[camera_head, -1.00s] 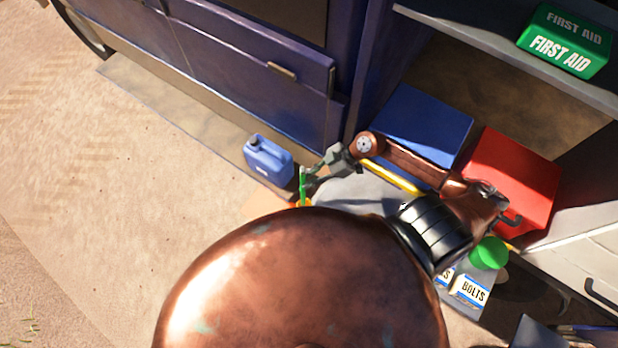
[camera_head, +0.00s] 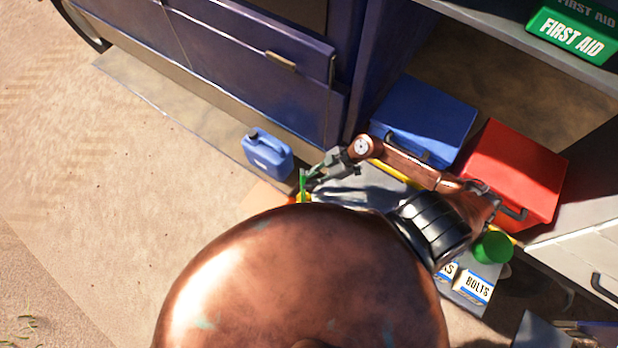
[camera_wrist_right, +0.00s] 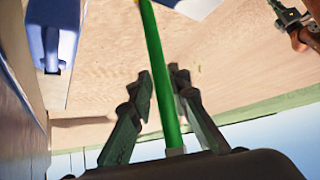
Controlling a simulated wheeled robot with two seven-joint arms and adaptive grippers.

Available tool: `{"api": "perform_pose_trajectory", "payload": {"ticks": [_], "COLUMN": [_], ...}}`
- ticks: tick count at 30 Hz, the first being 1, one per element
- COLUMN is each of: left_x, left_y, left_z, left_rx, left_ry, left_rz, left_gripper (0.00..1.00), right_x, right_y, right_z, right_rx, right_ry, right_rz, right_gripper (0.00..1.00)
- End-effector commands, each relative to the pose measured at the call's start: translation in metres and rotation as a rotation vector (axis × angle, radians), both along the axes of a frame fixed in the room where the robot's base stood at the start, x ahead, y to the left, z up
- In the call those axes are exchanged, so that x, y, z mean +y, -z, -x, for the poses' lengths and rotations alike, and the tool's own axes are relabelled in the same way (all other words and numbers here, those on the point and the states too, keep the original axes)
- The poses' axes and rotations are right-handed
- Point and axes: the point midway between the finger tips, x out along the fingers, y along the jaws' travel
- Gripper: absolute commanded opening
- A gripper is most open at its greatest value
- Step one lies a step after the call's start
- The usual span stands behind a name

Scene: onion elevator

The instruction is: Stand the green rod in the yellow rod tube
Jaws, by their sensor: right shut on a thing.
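The green rod (camera_head: 302,181) stands roughly upright at the middle of the head view. My right gripper (camera_head: 309,184) is shut on it. In the right wrist view the rod (camera_wrist_right: 164,75) runs between the two fingers of my right gripper (camera_wrist_right: 162,78). A small yellow-orange piece (camera_head: 304,198), apparently the yellow rod tube, shows at the rod's lower end. My copper body hides most of it, so I cannot tell whether the rod is inside. A copper and grey part, perhaps my left arm, shows at the wrist view's upper right; its jaws are unclear.
A blue jerrycan (camera_head: 267,155) stands left of the rod. A blue box (camera_head: 425,115) and a red box (camera_head: 515,165) stand at the right, with a green-lidded jar (camera_head: 493,247) and bolts boxes (camera_head: 474,284) below them. The sandy ground at left is clear.

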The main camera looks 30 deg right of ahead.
Motion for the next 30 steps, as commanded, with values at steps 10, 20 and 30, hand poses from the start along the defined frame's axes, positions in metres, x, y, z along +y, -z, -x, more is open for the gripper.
{"api": "perform_pose_trajectory", "payload": {"ticks": [10, 20, 30], "left_x": [0.0, 0.0, 0.0], "left_y": [0.011, 0.014, 0.014], "left_z": [0.001, 0.001, 0.001], "left_rx": [0.001, 0.002, 0.002], "left_ry": [0.0, 0.0, 0.0], "left_rz": [0.0, 0.0, 0.0], "left_gripper": [0.0, 0.0, 0.0], "right_x": [0.0, 0.001, 0.001], "right_y": [0.024, 0.031, 0.031], "right_z": [-0.001, -0.001, -0.001], "right_rx": [-0.001, -0.002, -0.002], "right_ry": [0.0, 0.0, 0.0], "right_rz": [-0.002, -0.001, -0.001], "right_gripper": [0.0, 0.0, 0.24]}}
